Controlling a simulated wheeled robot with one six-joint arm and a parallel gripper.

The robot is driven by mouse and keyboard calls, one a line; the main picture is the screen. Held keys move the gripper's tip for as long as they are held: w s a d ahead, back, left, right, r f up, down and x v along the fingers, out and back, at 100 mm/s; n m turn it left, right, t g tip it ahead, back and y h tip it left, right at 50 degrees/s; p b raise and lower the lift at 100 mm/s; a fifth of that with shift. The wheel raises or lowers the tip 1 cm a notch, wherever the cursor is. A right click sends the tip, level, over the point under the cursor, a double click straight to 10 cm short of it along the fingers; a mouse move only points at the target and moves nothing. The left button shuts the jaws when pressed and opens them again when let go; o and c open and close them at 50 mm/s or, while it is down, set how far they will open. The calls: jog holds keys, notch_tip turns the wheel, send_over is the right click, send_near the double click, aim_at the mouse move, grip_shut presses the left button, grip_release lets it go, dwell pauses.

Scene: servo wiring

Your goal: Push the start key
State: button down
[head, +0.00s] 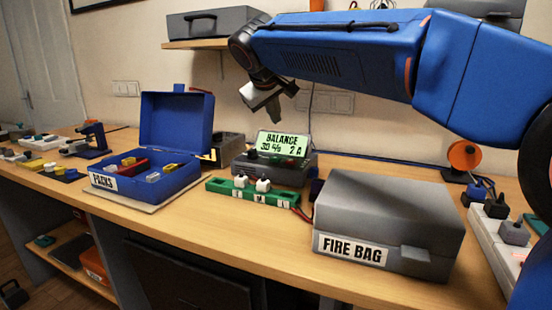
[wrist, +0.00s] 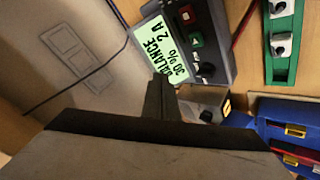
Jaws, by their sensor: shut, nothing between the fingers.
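The charger (head: 272,172) stands on the bench below the wall sockets. Its lit green screen (head: 284,145) reads "BALANCE 30 % 2 A". In the wrist view the charger (wrist: 221,38) has a row of keys beside the screen (wrist: 160,48): a red key (wrist: 187,14), a green key (wrist: 196,40) and dark ones. I cannot read any key label, so I cannot tell which is the start key. My gripper (head: 276,112) is shut and empty, held in the air above the charger. Its fingers (wrist: 160,90) overlap the screen's edge in the wrist view, apart from the keys.
A green board (head: 222,186) with white plugs lies in front of the charger. The open blue packs box (head: 150,182) stands left, the closed grey fire bag box (head: 385,215) right. A shelf (head: 205,44) with a grey case hangs above.

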jog(key=shift+f, duration=0.15)
jog(key=shift+f, duration=4.25)
jog(key=shift+f, duration=0.15)
jog(key=shift+f, duration=0.3)
jog(key=shift+f, duration=0.5)
jog(key=shift+r, duration=0.95)
jog(key=shift+r, duration=0.1)
jog(key=shift+r, duration=2.4)
